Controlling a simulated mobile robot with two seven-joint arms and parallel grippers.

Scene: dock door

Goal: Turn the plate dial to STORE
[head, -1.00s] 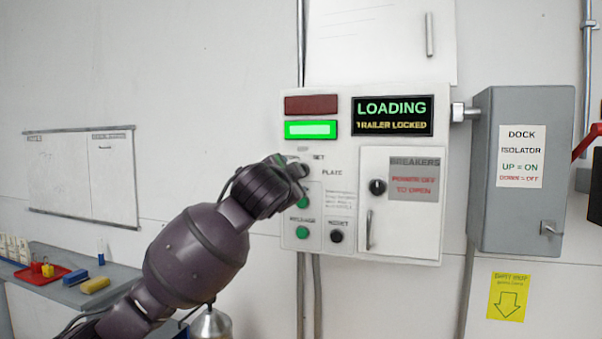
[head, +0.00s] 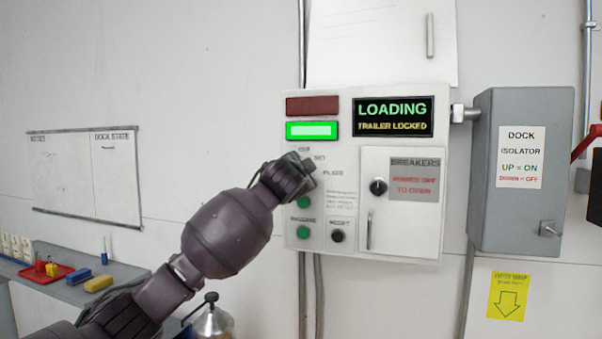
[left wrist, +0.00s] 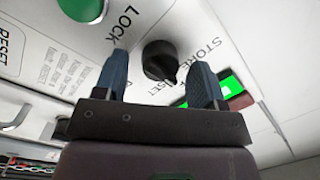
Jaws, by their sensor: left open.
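The plate dial (left wrist: 160,62) is a black round knob on the white control panel (head: 350,100). In the left wrist view it lies between the tips of my left gripper (left wrist: 160,78), which is open with a finger on each side; I cannot tell whether they touch it. The dial's narrow pointer end faces the lower right, near a partly hidden label ending in "SET". The STORE label (left wrist: 206,46) is to the right of the knob and LOCK (left wrist: 118,24) to the left. In the head view my left gripper (head: 309,164) covers the dial. My right gripper is not in view.
The display (head: 393,116) reads LOADING, TRAILER LOCKED. A green lamp (head: 312,130) is lit below a dark red one (head: 312,106). Green buttons (head: 303,232) and a black reset button (head: 337,236) sit below. The breaker door (head: 400,225) is closed. A grey isolator box (head: 521,220) stands right.

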